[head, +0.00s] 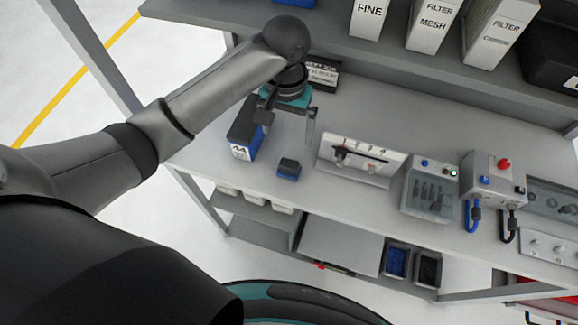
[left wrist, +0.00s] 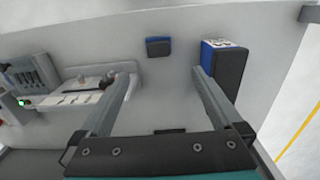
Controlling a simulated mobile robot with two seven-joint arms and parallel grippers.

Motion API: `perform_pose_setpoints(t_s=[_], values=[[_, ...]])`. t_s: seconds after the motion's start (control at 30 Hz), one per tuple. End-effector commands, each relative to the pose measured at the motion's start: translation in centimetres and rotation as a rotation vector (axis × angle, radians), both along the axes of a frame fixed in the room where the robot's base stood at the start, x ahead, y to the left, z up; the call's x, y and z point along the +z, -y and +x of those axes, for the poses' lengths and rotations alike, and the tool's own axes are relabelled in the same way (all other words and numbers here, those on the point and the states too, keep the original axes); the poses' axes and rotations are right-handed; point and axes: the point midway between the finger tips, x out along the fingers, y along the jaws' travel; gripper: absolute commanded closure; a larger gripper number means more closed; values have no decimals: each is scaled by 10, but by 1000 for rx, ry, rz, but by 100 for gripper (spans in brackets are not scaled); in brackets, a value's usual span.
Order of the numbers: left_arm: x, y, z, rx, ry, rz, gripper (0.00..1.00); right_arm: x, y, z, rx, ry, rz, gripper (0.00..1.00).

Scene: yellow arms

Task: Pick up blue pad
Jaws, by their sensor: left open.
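The blue pad (head: 288,169) is a small block, blue below with a dark top, lying on the grey workbench shelf. It also shows in the left wrist view (left wrist: 158,47), past the fingertips at the top centre. My left gripper (head: 288,122) hangs over the bench behind the pad, fingers pointing down, apart from it. In the left wrist view the two fingers (left wrist: 162,77) are spread wide with nothing between their tips. My right gripper is not in view.
A tall blue-and-black box (head: 243,140) stands left of the pad; it is near one finger in the left wrist view (left wrist: 224,65). A white panel with hooks (head: 358,160) stands to the right. An upper shelf with filter boxes (head: 432,27) overhangs the back.

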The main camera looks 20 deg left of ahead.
Motion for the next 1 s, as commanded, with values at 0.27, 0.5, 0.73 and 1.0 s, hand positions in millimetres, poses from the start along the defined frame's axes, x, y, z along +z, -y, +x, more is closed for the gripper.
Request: perform_pose_setpoints(t_s=[0.27,0.5,0.73,1.0], values=[[-51,-1,-1,5,-7,5,0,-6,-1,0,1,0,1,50],[-91,-1,0,3,-3,3,0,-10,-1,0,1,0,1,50],[-105,0,0,2,-4,3,0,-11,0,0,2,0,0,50],[-140,3,2,3,-3,3,0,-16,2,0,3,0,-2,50]])
